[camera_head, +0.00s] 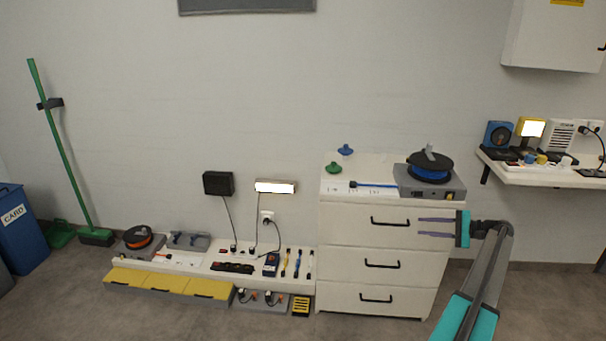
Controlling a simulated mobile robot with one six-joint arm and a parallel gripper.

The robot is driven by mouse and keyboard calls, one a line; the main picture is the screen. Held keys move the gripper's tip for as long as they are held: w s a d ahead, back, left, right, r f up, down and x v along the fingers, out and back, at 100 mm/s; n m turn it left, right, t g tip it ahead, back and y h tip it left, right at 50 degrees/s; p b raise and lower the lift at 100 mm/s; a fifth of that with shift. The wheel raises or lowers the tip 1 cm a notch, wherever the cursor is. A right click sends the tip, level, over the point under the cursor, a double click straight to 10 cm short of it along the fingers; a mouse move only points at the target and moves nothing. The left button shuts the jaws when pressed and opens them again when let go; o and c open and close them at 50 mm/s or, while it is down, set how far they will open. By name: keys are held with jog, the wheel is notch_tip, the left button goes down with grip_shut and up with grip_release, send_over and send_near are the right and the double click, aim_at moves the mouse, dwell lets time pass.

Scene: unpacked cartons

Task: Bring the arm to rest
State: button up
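My gripper (436,227) is at the right of the head view, in front of the upper drawers of a white chest of drawers (340,236). Its two thin purple fingers point left and stand apart with nothing between them. My arm, grey and teal, reaches up from the bottom right edge and bends at the wrist behind the gripper. Whether the fingertips touch the drawer front cannot be told.
The chest top holds a black and blue reel (430,167) on a grey unit. A wall shelf (540,177) with devices is at the right. A low bench (190,262) with tools stands left. A blue bin (20,229) is far left. The front floor is clear.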

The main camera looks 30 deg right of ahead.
jog(key=w+a+f+n+g+p, duration=0.1)
jog(key=w+a+f, duration=0.3)
jog(key=a, duration=0.2)
jog(key=w+a+f+g+p, duration=0.1)
jog(key=w+a+f+g, duration=0.1)
jog(key=w+a+f, duration=0.35)
jog(key=w+a+f+n+g+y+p, duration=0.1)
jog(key=a+f+n+g+p, duration=0.15)
jog(key=a+f, duration=0.9)
jog(key=a+f+n+g+p, duration=0.15)
jog(key=a+g, duration=0.25)
jog(key=a, duration=1.7)
jog(key=s+a+f+n+g+h+p, duration=0.1)
jog(key=s+a+f+n+g, duration=0.25)
jog(key=s+a, duration=0.45)
jog(key=s+a+f+n+g+h+p, duration=0.1)
jog(key=s+a+f+n+g+h, duration=0.2)
jog(key=a, duration=0.9)
jog(key=s+a+n+g+h+p, duration=0.1)
jog(key=s+a+n+h, duration=0.1)
jog(key=s, duration=0.7)
jog(key=s+a+n+g+h+p, duration=0.1)
jog(key=s+a+n+h+p, duration=0.1)
jog(key=s, duration=0.7)
jog(key=a+n+h, duration=0.1)
jog(key=a+n, duration=0.1)
jog(key=a, duration=0.1)
jog(key=shift+s+a+f, duration=0.25)
jog(key=shift+s+a, duration=0.1)
jog(key=shift+a, duration=0.05)
